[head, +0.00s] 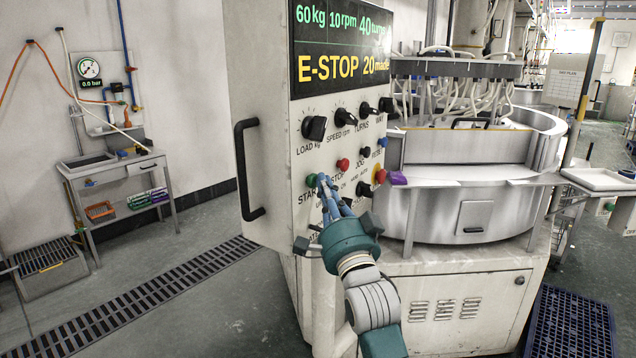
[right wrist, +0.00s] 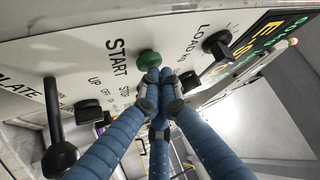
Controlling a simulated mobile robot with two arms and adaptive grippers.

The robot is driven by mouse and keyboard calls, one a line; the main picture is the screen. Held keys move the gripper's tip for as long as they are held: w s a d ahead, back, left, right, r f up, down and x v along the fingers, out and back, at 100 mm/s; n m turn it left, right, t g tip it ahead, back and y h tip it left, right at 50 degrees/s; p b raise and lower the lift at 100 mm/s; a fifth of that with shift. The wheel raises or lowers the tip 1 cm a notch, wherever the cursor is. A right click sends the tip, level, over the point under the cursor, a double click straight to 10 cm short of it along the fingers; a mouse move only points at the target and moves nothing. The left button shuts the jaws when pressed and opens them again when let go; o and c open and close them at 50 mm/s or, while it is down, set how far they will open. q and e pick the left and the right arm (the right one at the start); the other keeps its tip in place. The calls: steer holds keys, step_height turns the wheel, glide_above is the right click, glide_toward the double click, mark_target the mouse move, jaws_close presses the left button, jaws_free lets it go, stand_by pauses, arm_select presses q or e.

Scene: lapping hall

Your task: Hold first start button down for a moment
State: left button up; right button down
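The green start button (head: 311,180) is on the white control panel (head: 300,215), beside the word START. In the right wrist view the green button (right wrist: 149,57) stands just ahead of my fingertips. My right gripper (head: 323,183) has its blue fingers drawn together, with nothing seen between them. Its tips, also in the right wrist view (right wrist: 154,76), are at the button's edge. I cannot tell whether they touch or press it. The display (head: 342,50) reads "E-STOP" and "20 made". My left gripper is not in view.
A red stop button (head: 343,165) and a red emergency button (head: 380,176) are close by on the panel. Black knobs (head: 314,127) stick out above. A black handle (head: 249,170) is on the left side. A round metal lapping machine (head: 470,205) stands right.

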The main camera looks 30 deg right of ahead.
steer(key=shift+s+d, duration=0.35)
steer(key=shift+s, duration=0.4)
steer(key=shift+p, duration=0.3)
steer(key=s+d, duration=0.1)
steer(key=s, duration=0.1)
steer(key=s+d, duration=0.1)
steer(key=s, duration=0.1)
steer(key=shift+s+d+p, duration=0.2)
steer(key=shift+p, duration=0.2)
steer(key=shift+f, duration=0.1)
